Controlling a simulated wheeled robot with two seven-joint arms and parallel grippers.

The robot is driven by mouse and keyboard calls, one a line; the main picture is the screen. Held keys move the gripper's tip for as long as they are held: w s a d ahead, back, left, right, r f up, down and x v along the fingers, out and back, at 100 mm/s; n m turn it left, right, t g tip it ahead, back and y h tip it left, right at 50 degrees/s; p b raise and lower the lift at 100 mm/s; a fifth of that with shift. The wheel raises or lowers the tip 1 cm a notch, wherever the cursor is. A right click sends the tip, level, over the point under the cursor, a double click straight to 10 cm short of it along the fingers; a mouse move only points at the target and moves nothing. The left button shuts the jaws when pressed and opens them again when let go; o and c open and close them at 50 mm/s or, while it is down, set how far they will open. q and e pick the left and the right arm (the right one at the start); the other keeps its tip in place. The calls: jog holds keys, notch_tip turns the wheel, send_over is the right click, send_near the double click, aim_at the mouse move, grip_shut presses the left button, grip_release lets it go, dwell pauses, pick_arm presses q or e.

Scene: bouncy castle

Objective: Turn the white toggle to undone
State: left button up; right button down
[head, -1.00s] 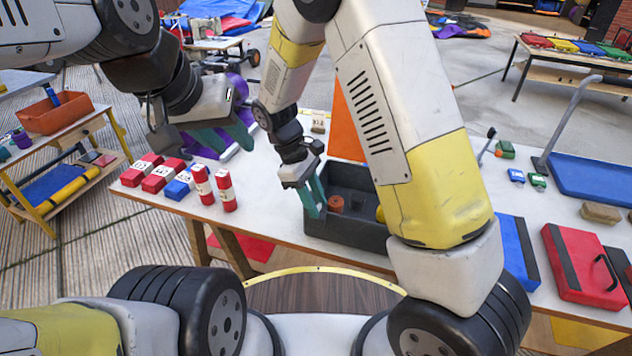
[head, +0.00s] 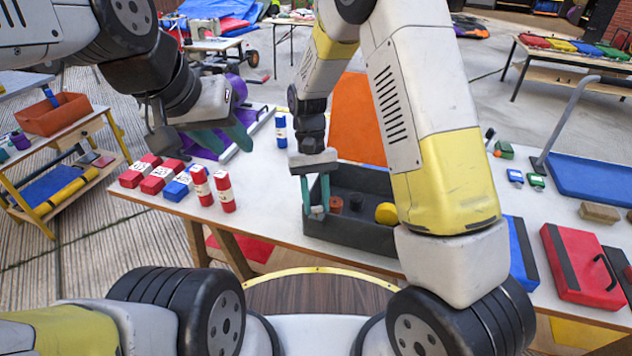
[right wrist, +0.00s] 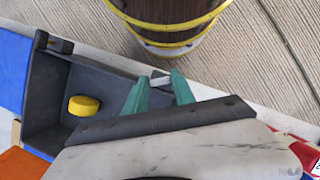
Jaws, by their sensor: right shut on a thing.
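A small pale grey-white piece (head: 317,211), which looks like the white toggle, sits at the left end of the dark grey open box (head: 345,233). My right gripper (head: 317,205) points down there, its teal fingers closed around the piece. In the right wrist view the pale piece (right wrist: 160,79) shows between the fingertips (right wrist: 160,84); its lower part is hidden, so I cannot tell which way it is turned. My left gripper (head: 225,145) hangs over the left of the table, its fingers apart and empty.
The box also holds an orange-brown round piece (head: 336,204), a dark one (head: 355,202) and a yellow one (head: 386,213). An orange panel (head: 358,125) stands behind. Several red and blue blocks (head: 170,178) lie left. A red case (head: 580,262) lies right.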

jog(key=m+y, duration=0.1)
jog(key=m, duration=0.2)
jog(key=m+y, duration=0.1)
jog(key=m, duration=0.2)
jog(key=shift+w+d, duration=0.1)
jog(key=shift+d, duration=0.05)
dwell(0.4)
jog(key=c, duration=1)
grip_release()
jog(key=shift+c, duration=0.2)
jog(key=shift+r, duration=0.15)
jog(key=v, duration=0.7)
jog(key=shift+d+r, duration=0.2)
jog(key=shift+r, duration=0.05)
